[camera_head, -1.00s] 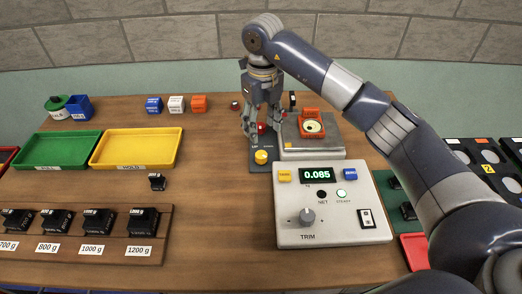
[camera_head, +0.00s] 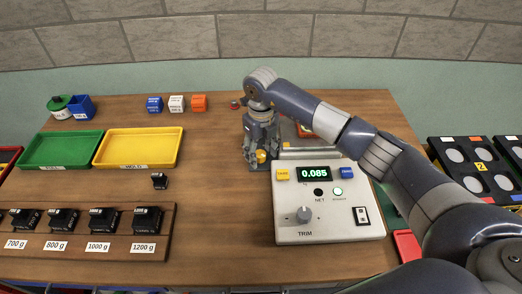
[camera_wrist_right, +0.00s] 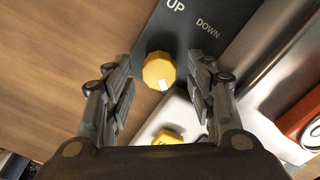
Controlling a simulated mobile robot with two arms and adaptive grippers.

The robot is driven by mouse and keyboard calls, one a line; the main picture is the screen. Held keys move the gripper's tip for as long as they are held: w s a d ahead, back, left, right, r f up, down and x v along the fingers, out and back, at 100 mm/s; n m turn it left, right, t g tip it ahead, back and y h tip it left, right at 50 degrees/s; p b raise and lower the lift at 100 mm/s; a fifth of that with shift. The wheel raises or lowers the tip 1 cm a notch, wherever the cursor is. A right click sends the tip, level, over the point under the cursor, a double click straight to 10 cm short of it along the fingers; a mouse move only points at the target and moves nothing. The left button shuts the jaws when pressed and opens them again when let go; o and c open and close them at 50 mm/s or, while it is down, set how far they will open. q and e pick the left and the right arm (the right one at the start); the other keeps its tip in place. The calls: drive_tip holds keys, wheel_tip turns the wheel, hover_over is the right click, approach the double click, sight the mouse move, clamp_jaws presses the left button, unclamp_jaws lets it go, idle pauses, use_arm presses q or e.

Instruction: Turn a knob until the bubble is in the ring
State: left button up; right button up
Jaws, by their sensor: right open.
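A yellow faceted knob (camera_wrist_right: 159,70) sits on a dark plate (camera_wrist_right: 176,32) marked UP and DOWN. In the head view the yellow knob (camera_head: 261,156) shows low between the fingers. My right gripper (camera_head: 260,157) is open and points down over it; in the wrist view its fingers (camera_wrist_right: 163,72) stand on either side of the knob with gaps. The orange level housing (camera_head: 303,131) is mostly hidden behind my right arm, so its bubble and ring cannot be seen. In the wrist view only part of the orange housing (camera_wrist_right: 302,117) shows. My left gripper is not in view.
The scale console (camera_head: 330,222) reads 0.085 and has a grey TRIM knob (camera_head: 304,214). A steel pan lies behind it. Green (camera_head: 62,133) and yellow (camera_head: 180,135) trays and a rack of black weights (camera_head: 83,247) are at left. Bare table lies left of the console.

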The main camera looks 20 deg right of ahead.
drive_tip(key=c, duration=1.1)
drive_tip(key=shift+d+f+n+b, duration=0.1)
drive_tip(key=shift+f+n+b, duration=0.05)
drive_tip(key=shift+n+b, duration=0.7)
drive_tip(key=n+b, duration=0.4)
drive_tip(key=b, duration=0.1)
drive_tip(key=shift+w+n+b, duration=0.15)
drive_tip(key=shift+n+b, duration=0.1)
drive_tip(key=shift+b, duration=0.05)
drive_tip(key=shift+n+b, duration=1.35)
drive_tip(key=shift+n, duration=0.45)
drive_tip(key=shift+r, duration=0.2)
drive_tip(key=o, duration=1.1)
